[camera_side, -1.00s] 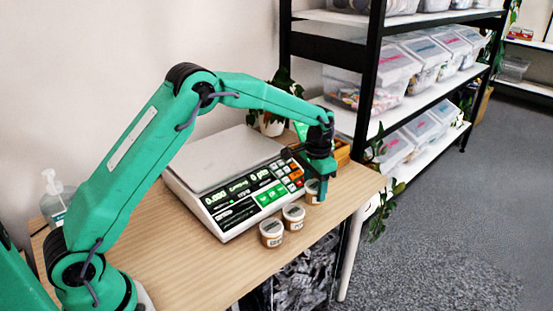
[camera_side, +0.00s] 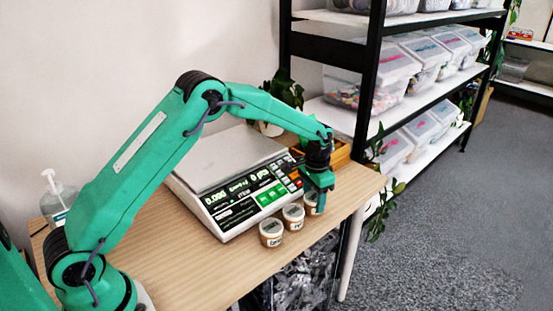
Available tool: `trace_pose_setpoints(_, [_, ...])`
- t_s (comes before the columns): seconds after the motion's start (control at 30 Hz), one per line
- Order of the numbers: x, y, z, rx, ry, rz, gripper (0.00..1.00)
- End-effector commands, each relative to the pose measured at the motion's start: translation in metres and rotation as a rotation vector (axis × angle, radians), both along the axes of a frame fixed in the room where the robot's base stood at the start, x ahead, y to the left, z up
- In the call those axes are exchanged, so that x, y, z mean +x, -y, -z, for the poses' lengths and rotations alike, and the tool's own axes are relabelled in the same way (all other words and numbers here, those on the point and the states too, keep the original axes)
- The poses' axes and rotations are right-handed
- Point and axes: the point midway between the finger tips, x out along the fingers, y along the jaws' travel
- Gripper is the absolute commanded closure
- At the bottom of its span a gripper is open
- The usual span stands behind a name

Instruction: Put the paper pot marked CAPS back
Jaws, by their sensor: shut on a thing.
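The front-left pot (camera_side: 271,233) and the middle pot (camera_side: 293,216) stand upright and free. My gripper (camera_side: 318,201) points down and is shut on the right-hand pot (camera_side: 310,205), partly hiding it. This pot is upright, close beside the middle one. I cannot tell whether its base touches the table. The lettering is too small to read surely, so I cannot tell which pot is marked CAPS.
An orange-brown wooden box (camera_side: 338,152) is behind my gripper, by a potted plant. A pump bottle (camera_side: 58,198) is at left. The table's front-left area is clear.

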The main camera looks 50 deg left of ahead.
Motion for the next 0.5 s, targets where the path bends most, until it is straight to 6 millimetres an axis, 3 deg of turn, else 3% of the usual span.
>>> trace_pose_setpoints(0.07, [-0.0002,-0.0001,0.0021,0.0,-0.001,0.0,0.75])
trace_pose_setpoints(0.1, [-0.0002,-0.0001,0.0021,0.0,-0.001,0.0,0.43])
trace_pose_setpoints(0.2, [-0.0002,-0.0001,0.002,0.0,-0.001,0.0,0.27])
trace_pose_setpoints(0.5, [-0.0001,0.0,0.0013,0.0,0.0,0.0,0.27])
